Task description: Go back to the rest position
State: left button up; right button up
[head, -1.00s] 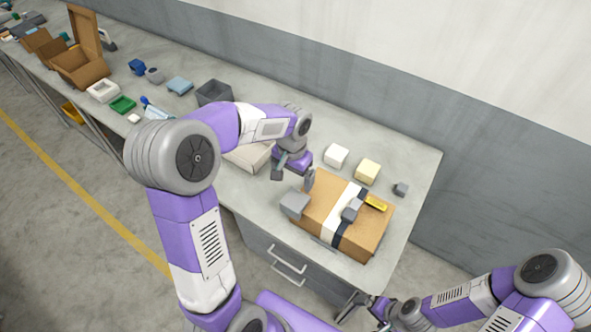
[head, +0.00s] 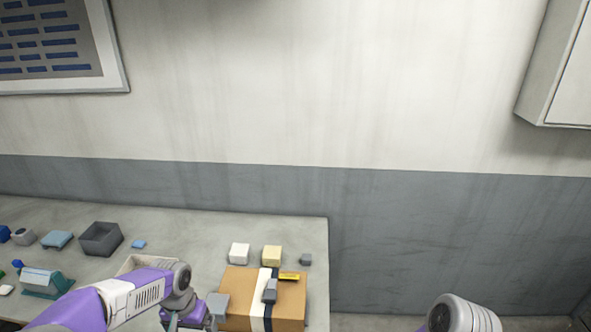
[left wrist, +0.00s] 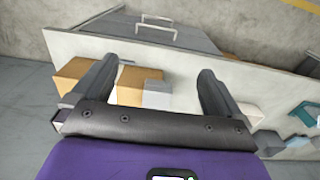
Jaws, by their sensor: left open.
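My left gripper (head: 188,318) is low in the head view, just left of the brown cardboard box (head: 292,305). In the left wrist view its two fingers (left wrist: 155,72) are spread with nothing held between them. The box has a white band and a dark strip across it, with a small grey block (head: 270,291) and a yellow piece (head: 290,276) on top. A larger grey block (head: 218,305) is beside the box's left side. Only a rounded part of my right arm shows at bottom right; the right gripper is out of view.
A white block (head: 239,253), a cream block (head: 272,255) and a small dark grey block (head: 306,259) stand behind the box. A grey bin (head: 101,239) and a light blue piece (head: 57,240) are further left. The wall rises behind the worktop (head: 200,222).

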pick_arm(q)
jog(key=d+f+h+b, duration=0.25)
jog(key=d+f, duration=0.25)
jog(key=f, duration=0.8)
jog(key=s+d+f+n+b, duration=0.1)
jog(key=s+d+f+b, duration=0.2)
jog(key=s+f, duration=0.2)
jog(key=s+d+f+n+h+b, duration=0.1)
jog(key=s+d+f, duration=0.3)
jog(key=f, duration=0.7)
jog(key=s+d+f+n+b, duration=0.1)
jog(key=s+d+f+b, duration=0.2)
jog(key=s+f, duration=0.3)
notch_tip(320, 180, down, 2)
jog(key=shift+d+f+n+b, duration=0.2)
jog(key=shift+n+b, duration=0.1)
jog(key=shift+b, duration=0.5)
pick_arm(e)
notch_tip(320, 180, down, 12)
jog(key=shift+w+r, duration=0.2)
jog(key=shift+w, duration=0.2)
pick_arm(q)
jog(key=shift+h, duration=0.25)
